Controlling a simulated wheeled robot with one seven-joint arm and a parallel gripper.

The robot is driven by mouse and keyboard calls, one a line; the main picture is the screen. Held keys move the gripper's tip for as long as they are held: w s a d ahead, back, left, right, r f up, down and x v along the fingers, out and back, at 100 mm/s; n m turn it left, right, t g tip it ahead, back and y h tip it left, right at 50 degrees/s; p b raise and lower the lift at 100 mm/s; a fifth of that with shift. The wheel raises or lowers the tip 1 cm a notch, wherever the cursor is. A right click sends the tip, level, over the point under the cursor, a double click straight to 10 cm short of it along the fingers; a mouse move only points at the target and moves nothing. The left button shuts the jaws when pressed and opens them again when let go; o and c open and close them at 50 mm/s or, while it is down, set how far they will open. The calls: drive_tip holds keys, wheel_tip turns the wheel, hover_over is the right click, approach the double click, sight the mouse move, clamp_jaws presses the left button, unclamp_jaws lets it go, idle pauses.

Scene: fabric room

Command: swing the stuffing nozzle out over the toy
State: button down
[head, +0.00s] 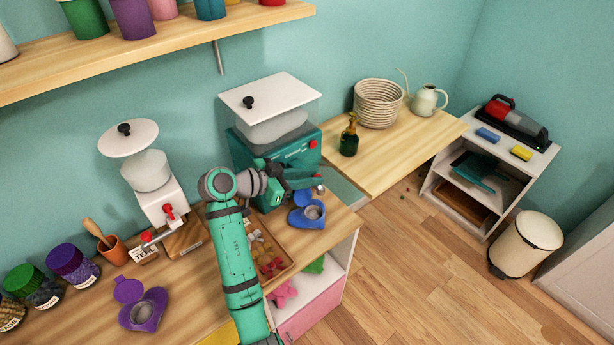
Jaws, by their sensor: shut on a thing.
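The teal stuffing machine (300,150) stands on the wooden counter against the wall, with a white lid and a pale hopper on top. My gripper (312,182) is at its front right side, shut on what appears to be the stuffing nozzle, which is mostly hidden by the fingers. A small grey tip (320,189) shows by the fingers. A blue toy (299,219) with a round grey opening lies on the counter just below my gripper. A purple toy (143,313) of similar form lies at the front left.
A white machine (161,204) with a red handle stands left of my arm. A wooden tray (283,262) of small pieces lies under the arm. Jars (74,262) stand at the far left. A green bottle (349,139) and a basket (379,104) are on the right table.

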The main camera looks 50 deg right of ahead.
drive_tip(key=c, duration=1.9)
unclamp_jaws()
drive_tip(key=v, duration=1.1)
